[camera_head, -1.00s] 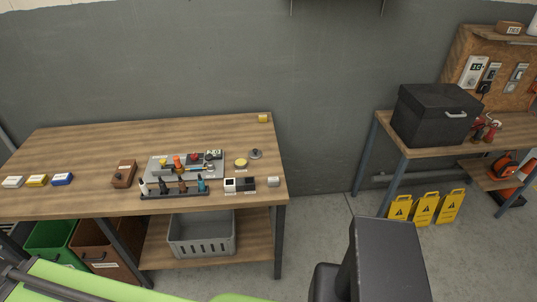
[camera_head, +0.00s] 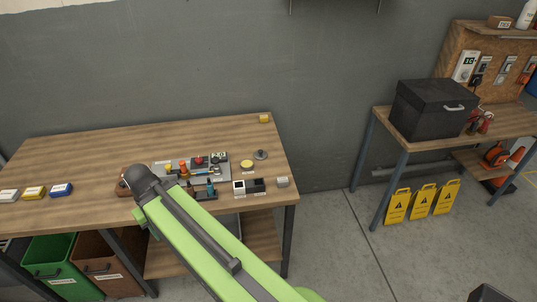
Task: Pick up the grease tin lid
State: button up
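A small round yellow piece (camera_head: 247,165) lies on the wooden workbench (camera_head: 95,150), towards its right end. A grey disc with a raised knob (camera_head: 261,155) lies just behind and to the right of it. Either could be the grease tin lid; at this size I cannot tell which. Both are uncovered and apart from my arm. My green arm reaches from the bottom up to the left, its dark rounded joint over the bench's middle. My gripper's fingers do not show.
A grey tray of small tools (camera_head: 217,158) sits left of the discs, partly behind my arm. A black and white box (camera_head: 252,186) and a small grey block (camera_head: 282,182) are in front. Yellow, blue and white boxes lie at left. A black case (camera_head: 432,110) stands on the right bench.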

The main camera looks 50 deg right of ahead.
aim_at(260, 154)
jog(key=u, duration=0.05)
jog(key=i, duration=1)
jog(key=z, duration=0.05)
